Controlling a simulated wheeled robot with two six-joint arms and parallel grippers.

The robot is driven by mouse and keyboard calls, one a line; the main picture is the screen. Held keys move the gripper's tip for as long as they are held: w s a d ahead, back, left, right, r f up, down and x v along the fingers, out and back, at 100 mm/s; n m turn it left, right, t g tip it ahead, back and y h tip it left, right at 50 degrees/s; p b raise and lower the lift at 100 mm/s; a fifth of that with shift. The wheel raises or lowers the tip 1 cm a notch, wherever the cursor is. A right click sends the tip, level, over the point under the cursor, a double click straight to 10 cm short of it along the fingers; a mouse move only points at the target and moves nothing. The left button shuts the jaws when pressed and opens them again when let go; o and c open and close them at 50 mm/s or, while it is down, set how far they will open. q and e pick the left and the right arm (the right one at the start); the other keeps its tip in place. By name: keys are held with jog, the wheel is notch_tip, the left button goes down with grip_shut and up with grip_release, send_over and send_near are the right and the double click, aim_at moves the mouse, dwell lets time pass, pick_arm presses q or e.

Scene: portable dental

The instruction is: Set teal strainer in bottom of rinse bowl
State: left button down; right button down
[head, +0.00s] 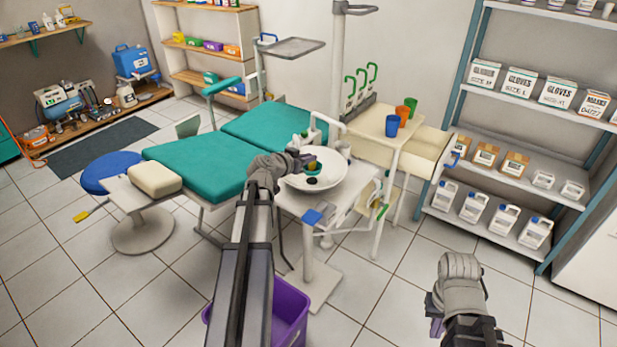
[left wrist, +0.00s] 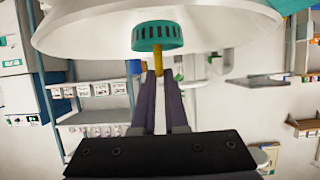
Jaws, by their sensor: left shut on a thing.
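The teal strainer (left wrist: 157,36) is a slotted cup with a yellow stem. My left gripper (left wrist: 160,88) is shut on the stem, and the strainer shows against the white rinse bowl (left wrist: 75,30). In the head view my left gripper (head: 303,158) reaches over the left rim of the bowl (head: 334,176). The strainer (head: 313,166) shows small and partly hidden there, with a dark drain spot (head: 312,181) just below it in the picture. I cannot tell whether the strainer touches the bowl. My right gripper (head: 437,326) is low at the right, away from the bowl, its fingers unclear.
A faucet (head: 325,125) rises behind the bowl. A teal dental chair (head: 200,165) is to the left. A cream cart (head: 400,135) with blue, orange and green cups stands to the right. A purple bin (head: 290,320) is below my left arm. Floor is clear around my right arm.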

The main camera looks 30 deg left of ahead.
aim_at(309, 167)
pick_arm(q)
jog(key=shift+f+b, duration=1.75)
jog(key=shift+f, duration=0.2)
jog(key=shift+f, duration=0.15)
jog(key=c, duration=0.9)
grip_release()
jog(key=shift+c, duration=0.2)
jog(key=shift+r, duration=0.35)
jog(key=p+v, duration=0.4)
jog(key=v, duration=0.7)
jog(key=shift+s+p, duration=0.3)
jog(key=shift+s, duration=0.2)
